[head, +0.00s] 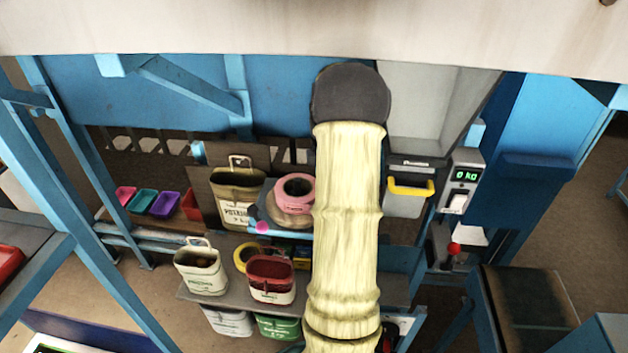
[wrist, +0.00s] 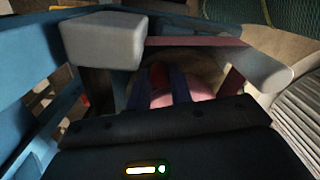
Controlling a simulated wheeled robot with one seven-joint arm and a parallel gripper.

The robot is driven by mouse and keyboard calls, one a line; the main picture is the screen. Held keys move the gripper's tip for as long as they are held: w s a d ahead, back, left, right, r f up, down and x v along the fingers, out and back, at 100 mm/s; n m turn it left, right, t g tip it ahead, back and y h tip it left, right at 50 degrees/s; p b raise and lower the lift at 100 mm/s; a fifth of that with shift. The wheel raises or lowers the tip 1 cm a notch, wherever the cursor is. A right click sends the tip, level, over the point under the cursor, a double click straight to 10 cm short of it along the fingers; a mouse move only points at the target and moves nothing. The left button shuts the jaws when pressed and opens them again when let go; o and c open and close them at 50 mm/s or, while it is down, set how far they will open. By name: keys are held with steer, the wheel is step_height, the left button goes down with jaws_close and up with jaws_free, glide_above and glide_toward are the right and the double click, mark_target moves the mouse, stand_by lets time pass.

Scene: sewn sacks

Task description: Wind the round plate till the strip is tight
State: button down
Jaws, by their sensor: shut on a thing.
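My gripper (wrist: 185,55) has its two pale grey fingers spread wide in the wrist view, one at each side of a tan round thing that appears to be the round plate (wrist: 211,73). The jaws are closed on it, though the contact edges are in shadow. A dark red band (wrist: 195,42) crosses between the fingers; I cannot tell whether this is the strip or how tight it is. In the head view my pale-sleeved arm hides the gripper.
In the head view a pink ring (head: 294,190) lies on a shelf left of my arm.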

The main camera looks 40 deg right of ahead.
steer(key=shift+r, duration=0.1)
stand_by(0.4)
steer(key=c, duration=1.3)
jaws_free()
steer(key=shift+w, duration=0.1)
steer(key=shift+o, duration=0.2)
